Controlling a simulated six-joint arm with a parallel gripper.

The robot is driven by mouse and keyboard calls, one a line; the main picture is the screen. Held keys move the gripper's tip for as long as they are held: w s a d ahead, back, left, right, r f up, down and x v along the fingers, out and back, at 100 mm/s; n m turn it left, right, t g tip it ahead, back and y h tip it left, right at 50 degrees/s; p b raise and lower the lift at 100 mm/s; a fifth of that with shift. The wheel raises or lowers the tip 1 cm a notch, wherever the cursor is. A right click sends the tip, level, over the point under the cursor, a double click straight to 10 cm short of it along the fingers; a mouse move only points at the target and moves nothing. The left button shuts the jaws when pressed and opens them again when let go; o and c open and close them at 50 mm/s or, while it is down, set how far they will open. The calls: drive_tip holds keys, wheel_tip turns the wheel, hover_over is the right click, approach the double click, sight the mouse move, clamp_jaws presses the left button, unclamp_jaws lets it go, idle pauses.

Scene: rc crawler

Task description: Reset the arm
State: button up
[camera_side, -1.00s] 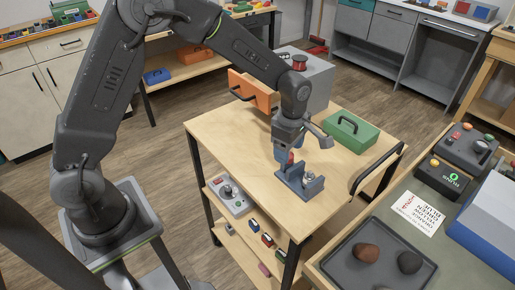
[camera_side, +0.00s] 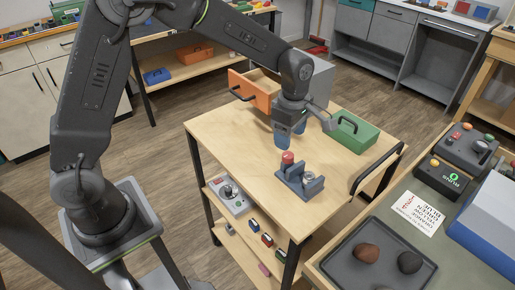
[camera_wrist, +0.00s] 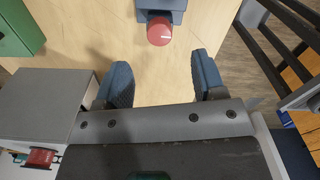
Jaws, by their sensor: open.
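My gripper (camera_side: 286,139) hangs above the wooden cart top (camera_side: 235,140), fingers pointing down, near the open orange drawer. In the wrist view its two blue fingertips (camera_wrist: 162,85) are apart with only bare wood between them. A blue-grey holder (camera_side: 299,182) stands on the cart top with a red knob (camera_side: 287,157) at its left end. In the wrist view the red knob (camera_wrist: 160,31) lies just beyond the fingertips, apart from them.
A grey cabinet with an open orange drawer (camera_side: 250,90) stands at the cart's back. A green toolbox (camera_side: 352,133) is right of my gripper. A black handle rail (camera_side: 377,168) edges the cart. At front right, a tray (camera_side: 345,262) holds two dark lumps beside a control box (camera_side: 440,180).

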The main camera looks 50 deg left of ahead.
drive_tip(key=s+a+r+m+t, duration=0.3)
drive_tip(key=s+r+m, duration=0.7)
drive_tip(key=s+r, duration=0.15)
drive_tip(key=s+a+r+m+t, duration=0.2)
drive_tip(key=s+m, duration=0.8)
drive_tip(key=s, duration=0.2)
drive_tip(key=shift+a+m+t, duration=0.15)
drive_tip(key=shift+m+t, duration=0.15)
drive_tip(key=shift+m, duration=0.1)
